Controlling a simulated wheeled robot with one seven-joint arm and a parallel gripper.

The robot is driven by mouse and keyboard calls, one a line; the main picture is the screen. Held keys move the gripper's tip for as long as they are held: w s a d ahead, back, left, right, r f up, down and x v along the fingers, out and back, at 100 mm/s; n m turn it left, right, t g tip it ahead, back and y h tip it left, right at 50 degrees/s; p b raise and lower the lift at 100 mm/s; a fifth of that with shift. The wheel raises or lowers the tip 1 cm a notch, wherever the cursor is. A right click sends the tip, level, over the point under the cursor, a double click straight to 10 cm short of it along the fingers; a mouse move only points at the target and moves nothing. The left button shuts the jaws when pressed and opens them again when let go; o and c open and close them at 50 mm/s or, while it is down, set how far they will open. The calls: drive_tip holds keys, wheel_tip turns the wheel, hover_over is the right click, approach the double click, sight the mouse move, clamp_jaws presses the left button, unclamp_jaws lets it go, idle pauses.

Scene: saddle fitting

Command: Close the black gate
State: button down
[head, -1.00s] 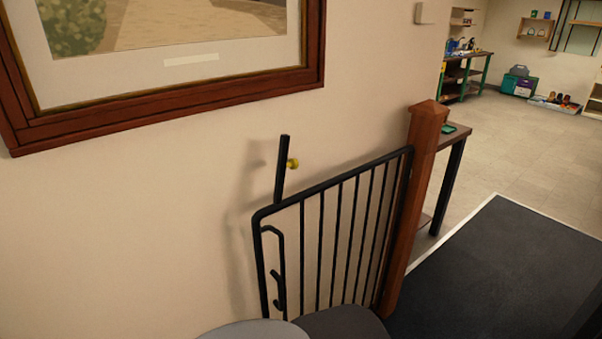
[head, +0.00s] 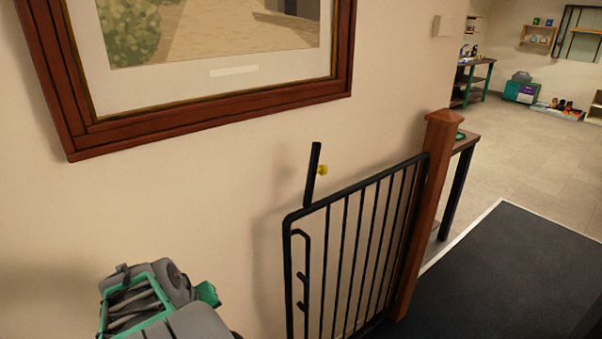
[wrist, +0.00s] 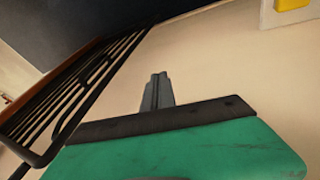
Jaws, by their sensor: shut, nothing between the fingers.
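The black gate (head: 362,245) is a frame of upright bars in the head view. Its far side meets a reddish wooden post (head: 427,210), and it stands swung near the beige wall. The gate also shows at the left of the wrist view (wrist: 75,95). My gripper (wrist: 158,80) shows there with its grey fingers shut and empty, in front of the wall and apart from the gate. My grey and green arm is at the lower left of the head view.
A framed picture (head: 210,100) hangs on the wall above the gate. A dark mat (head: 510,270) covers the floor right of the post. A small table (head: 460,170) stands behind the post. Open tiled floor lies beyond. A yellow piece (wrist: 293,5) on a pale plate is at the wrist view's top right.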

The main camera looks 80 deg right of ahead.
drive_tip(key=s+d+r+g+h, duration=0.2)
drive_tip(key=s+d+r+h, duration=0.1)
drive_tip(key=s+d+r, duration=0.3)
drive_tip(key=s+d+r+g+h, duration=0.1)
drive_tip(key=s+d+r+h, duration=0.2)
drive_tip(key=d, duration=0.5)
drive_tip(key=s+d+r+n+g+h, duration=0.2)
drive_tip(key=r+n+h, duration=0.1)
drive_tip(key=r, duration=0.5)
drive_tip(key=s+d+r+n+g+h, duration=0.1)
drive_tip(key=d+r+n+h, duration=0.2)
drive_tip(key=r, duration=0.5)
drive_tip(key=p+x, duration=0.2)
drive_tip(key=x, duration=0.7)
drive_tip(key=shift+d+f, duration=0.3)
drive_tip(key=shift+f, duration=0.05)
drive_tip(key=shift+s, duration=0.1)
